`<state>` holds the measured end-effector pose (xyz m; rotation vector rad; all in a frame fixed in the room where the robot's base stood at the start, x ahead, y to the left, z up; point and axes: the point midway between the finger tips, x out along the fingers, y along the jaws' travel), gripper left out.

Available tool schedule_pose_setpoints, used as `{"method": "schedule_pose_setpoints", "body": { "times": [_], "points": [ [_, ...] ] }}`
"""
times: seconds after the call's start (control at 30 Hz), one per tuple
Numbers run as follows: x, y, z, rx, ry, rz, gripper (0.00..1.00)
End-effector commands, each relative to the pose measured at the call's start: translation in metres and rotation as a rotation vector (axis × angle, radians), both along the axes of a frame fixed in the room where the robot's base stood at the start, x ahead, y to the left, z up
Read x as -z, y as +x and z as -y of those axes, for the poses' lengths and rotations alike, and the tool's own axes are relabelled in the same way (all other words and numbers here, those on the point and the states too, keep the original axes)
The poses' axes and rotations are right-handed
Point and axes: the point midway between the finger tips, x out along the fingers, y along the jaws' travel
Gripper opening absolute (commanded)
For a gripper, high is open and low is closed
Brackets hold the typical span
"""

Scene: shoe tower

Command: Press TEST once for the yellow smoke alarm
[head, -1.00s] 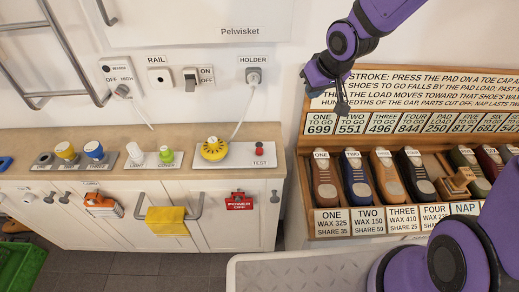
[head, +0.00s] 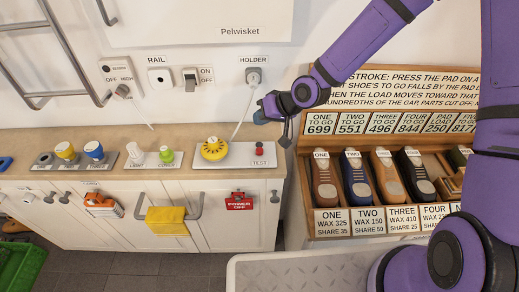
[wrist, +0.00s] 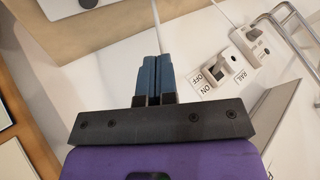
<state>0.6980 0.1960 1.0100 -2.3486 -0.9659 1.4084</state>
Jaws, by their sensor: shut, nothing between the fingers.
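The yellow smoke alarm (head: 214,148) is a round yellow dome on a white plate at the right of the counter, with a cord rising to the HOLDER socket (head: 254,76). The TEST button (head: 259,151) is a small red knob on the same plate, right of the alarm, above the TEST label. My gripper (head: 258,117) is in the air above and slightly behind the TEST button in the head view, apart from it. In the wrist view my gripper (wrist: 153,60) has its two blue fingers together, empty. The alarm and button are not visible in the wrist view.
The ON/OFF switch (head: 191,78) and RAIL socket (head: 159,77) are on the wall. A white knob (head: 136,154) and green knob (head: 166,155) stand left of the alarm. The shoe rack (head: 303,190) is right of the counter, below my arm.

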Motion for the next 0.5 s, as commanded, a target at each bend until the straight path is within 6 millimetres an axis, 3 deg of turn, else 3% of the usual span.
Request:
{"method": "schedule_pose_setpoints", "body": {
  "times": [0.27,0.5],
  "points": [
    [0.007,0.0,0.0,0.0,-0.002,-0.003,0.0],
    [0.033,-0.001,0.0,-0.001,-0.002,-0.004,0.0]
  ]
}}
